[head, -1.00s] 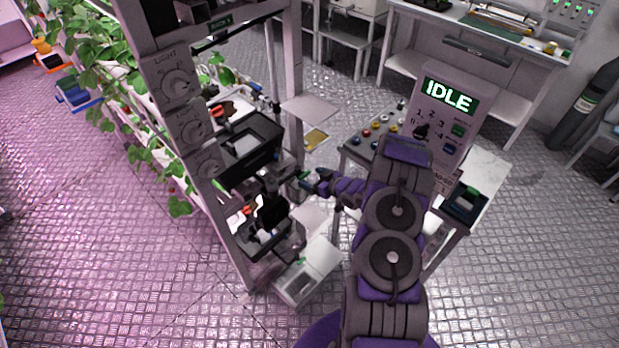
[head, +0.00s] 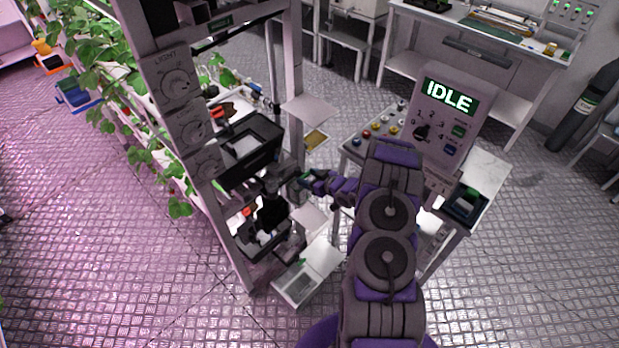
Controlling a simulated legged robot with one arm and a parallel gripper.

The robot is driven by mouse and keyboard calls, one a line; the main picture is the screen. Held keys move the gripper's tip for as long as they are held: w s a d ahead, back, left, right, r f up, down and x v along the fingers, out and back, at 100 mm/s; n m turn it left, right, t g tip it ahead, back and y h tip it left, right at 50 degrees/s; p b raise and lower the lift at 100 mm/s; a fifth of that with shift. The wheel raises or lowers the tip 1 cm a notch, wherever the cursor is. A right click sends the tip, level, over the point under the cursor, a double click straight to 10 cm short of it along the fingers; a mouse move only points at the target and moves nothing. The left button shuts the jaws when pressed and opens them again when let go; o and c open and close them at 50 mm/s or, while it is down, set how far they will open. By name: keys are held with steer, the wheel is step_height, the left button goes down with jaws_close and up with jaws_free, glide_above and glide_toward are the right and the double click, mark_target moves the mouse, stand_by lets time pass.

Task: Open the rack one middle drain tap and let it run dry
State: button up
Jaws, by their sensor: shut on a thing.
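Rack one (head: 215,225) is the grey upright frame left of centre, with dials down its front post. Its middle black tray (head: 262,160) sits above a lower black tray (head: 262,250). The middle drain tap (head: 272,187) is a small dark shape just below the middle tray, mostly hidden by my gripper and the dark parts around it. My gripper (head: 290,187) reaches in from the right at that height and is shut on the tap. The fingertips are small and dark here. I cannot make out the tap handle's angle or any running water.
A control box reading IDLE (head: 450,97) stands on a bench right of my arm. Plants (head: 110,110) line the left. Open metal floor lies in front.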

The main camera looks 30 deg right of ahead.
steer(key=shift+c, duration=1.2)
steer(key=shift+s+a+f+n+h, duration=0.1)
steer(key=shift+n+h, duration=0.3)
steer(key=shift+n, duration=0.2)
steer(key=shift+s+a+n+h, duration=0.1)
steer(key=shift+n+h, duration=0.3)
steer(key=shift+n, duration=0.2)
steer(key=n+t+h+p, duration=0.1)
steer(key=n, duration=0.2)
steer(key=shift+a+t+h+p, duration=0.25)
steer(key=shift+t+h+p, duration=0.1)
steer(key=shift+t+h, duration=0.05)
steer(key=n+p, duration=0.1)
steer(key=n+t, duration=0.1)
steer(key=n+h+p, duration=0.1)
steer(key=shift+s+a+f+p, duration=0.1)
steer(key=shift+a+f+p, duration=0.15)
steer(key=shift+p, duration=0.1)
steer(key=n+t+p, duration=0.1)
steer(key=n+p, duration=0.1)
steer(key=f+n+t+p, duration=0.1)
steer(key=n+p, duration=0.1)
steer(key=n, duration=0.1)
steer(key=shift+h, duration=0.4)
steer(key=shift+s+f, duration=0.1)
steer(key=shift+f, duration=0.05)
